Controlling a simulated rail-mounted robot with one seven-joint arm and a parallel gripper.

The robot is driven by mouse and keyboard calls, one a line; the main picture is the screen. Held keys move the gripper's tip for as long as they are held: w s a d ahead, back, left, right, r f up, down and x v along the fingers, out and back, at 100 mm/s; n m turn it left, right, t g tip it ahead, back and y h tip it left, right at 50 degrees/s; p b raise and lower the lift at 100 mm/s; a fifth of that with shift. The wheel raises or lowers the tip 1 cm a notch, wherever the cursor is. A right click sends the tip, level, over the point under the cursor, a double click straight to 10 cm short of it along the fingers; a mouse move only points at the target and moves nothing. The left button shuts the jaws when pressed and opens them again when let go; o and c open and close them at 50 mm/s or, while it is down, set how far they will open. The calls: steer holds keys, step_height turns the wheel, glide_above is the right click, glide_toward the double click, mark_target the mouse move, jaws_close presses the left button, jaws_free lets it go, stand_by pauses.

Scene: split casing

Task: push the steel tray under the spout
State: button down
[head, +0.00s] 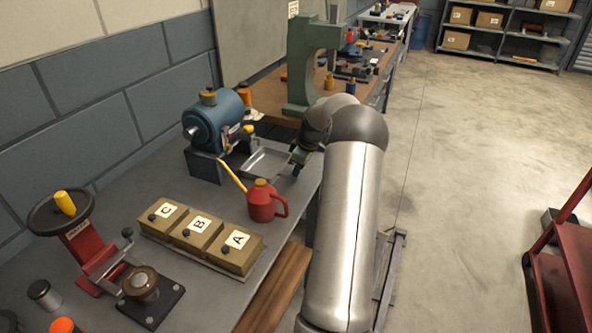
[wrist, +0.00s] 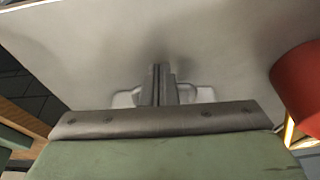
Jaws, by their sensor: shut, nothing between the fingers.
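The steel tray (head: 268,161) is a shallow grey tray on the bench in the head view, beside the blue casing. The blue casing (head: 207,125) stands on a dark base to its left. A small tap with a yellow part (head: 247,129) sticks out of the casing on the tray side and looks like the spout. My gripper (head: 297,166) is at the tray's right end; I cannot tell whether it touches it. In the wrist view my fingers (wrist: 160,84) are together and empty in front of a plain grey surface. The tray is not clearly recognisable there.
A red oil can (head: 262,202) with a long yellow nozzle stands just in front of the tray; red also shows at the wrist view's right (wrist: 300,88). Boxes C, B and A (head: 200,237) are nearer. A green press frame (head: 305,70) stands behind.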

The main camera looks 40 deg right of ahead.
mark_target(304, 180)
steer(key=s, duration=0.1)
steer(key=s+d+b, duration=0.1)
steer(key=s, duration=0.1)
steer(key=shift+s+d+f, duration=0.1)
steer(key=shift+s+d+r, duration=0.25)
steer(key=shift+s+r, duration=0.2)
steer(key=shift+r, duration=0.25)
steer(key=a+v, duration=0.1)
steer(key=v, duration=0.7)
steer(key=shift+d+r+b, duration=0.4)
steer(key=shift+d, duration=0.1)
